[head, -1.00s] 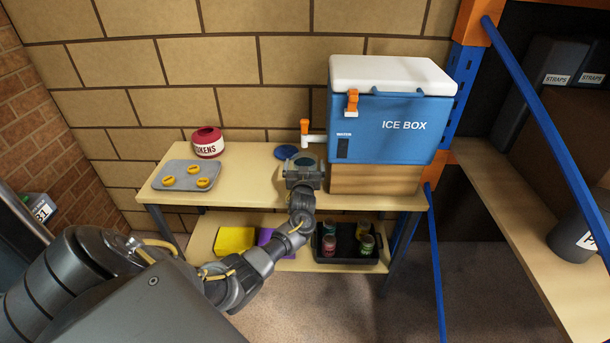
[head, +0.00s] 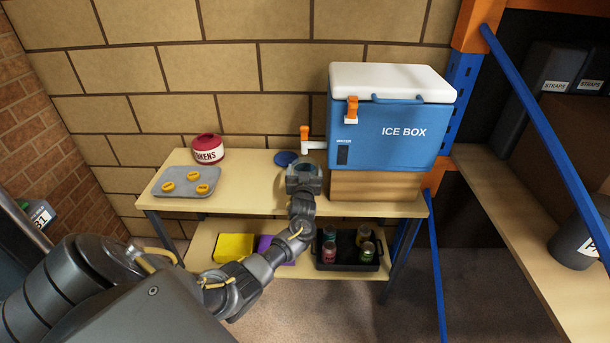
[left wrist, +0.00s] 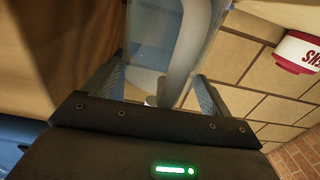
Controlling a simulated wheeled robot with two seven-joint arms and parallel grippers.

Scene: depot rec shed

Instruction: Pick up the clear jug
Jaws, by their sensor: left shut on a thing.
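The clear jug (head: 313,158) is in front of the ice box's tap on the bench top, mostly hidden behind my left gripper (head: 303,176) in the head view. In the left wrist view the jug's see-through wall (left wrist: 152,35) and its pale curved handle (left wrist: 193,50) fill the space between the fingers. My left gripper (left wrist: 160,88) is shut on the jug. The jug's base is hidden, so I cannot tell whether it touches the bench. My right gripper is not in view.
The blue ice box (head: 390,130) stands close right on a wooden block (head: 375,185). A blue disc (head: 285,158) lies behind the jug. A grey tray (head: 187,190) with yellow pieces and a red tokens tub (head: 208,149) are left.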

